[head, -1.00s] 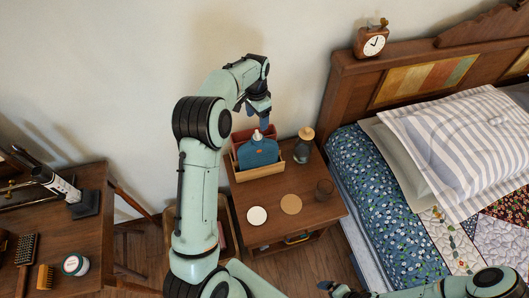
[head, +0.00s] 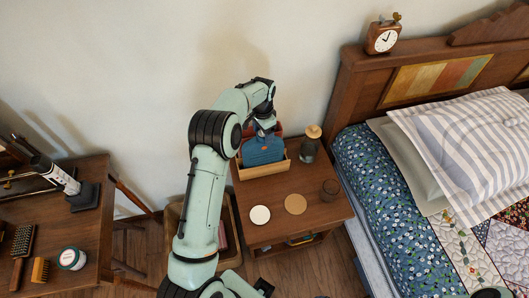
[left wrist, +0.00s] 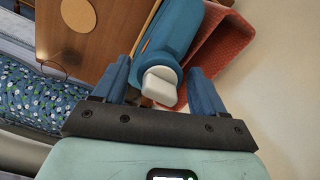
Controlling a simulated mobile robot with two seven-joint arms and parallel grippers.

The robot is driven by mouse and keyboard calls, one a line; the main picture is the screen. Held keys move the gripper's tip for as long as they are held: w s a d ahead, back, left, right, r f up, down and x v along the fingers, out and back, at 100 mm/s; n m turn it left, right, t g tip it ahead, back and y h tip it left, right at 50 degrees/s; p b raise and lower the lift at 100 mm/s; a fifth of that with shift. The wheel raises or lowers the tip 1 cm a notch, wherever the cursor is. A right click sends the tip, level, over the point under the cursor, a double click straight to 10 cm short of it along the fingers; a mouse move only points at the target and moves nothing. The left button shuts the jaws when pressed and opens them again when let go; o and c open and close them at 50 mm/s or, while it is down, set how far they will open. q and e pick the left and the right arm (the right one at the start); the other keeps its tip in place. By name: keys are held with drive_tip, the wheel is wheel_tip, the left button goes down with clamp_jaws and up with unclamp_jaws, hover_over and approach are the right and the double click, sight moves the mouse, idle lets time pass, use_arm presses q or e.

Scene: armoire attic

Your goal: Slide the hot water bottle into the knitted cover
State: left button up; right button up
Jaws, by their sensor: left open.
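The hot water bottle (head: 263,151) is blue with a white stopper (left wrist: 160,85). It stands in a wooden holder (head: 264,171) on the nightstand, and its body also shows in the left wrist view (left wrist: 172,32). The red knitted cover (left wrist: 218,48) is behind the bottle; in the head view only slivers of it show. My left gripper (head: 265,131) is over the bottle's top. In the left wrist view its open fingers (left wrist: 161,84) stand on either side of the stopper, with gaps visible. My right gripper is out of view.
The bed (head: 390,205) is to the right, a desk (head: 75,230) to the left.

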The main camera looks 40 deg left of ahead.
use_arm(q)
drive_tip(key=c, duration=1.3)
drive_tip(key=shift+w+r, duration=0.1)
drive_tip(key=shift+r, duration=0.05)
drive_tip(key=shift+r+p, duration=1.2)
drive_tip(key=shift+r, duration=1.7)
drive_tip(key=shift+r+p, duration=1.1)
drive_tip(key=shift+r, duration=2)
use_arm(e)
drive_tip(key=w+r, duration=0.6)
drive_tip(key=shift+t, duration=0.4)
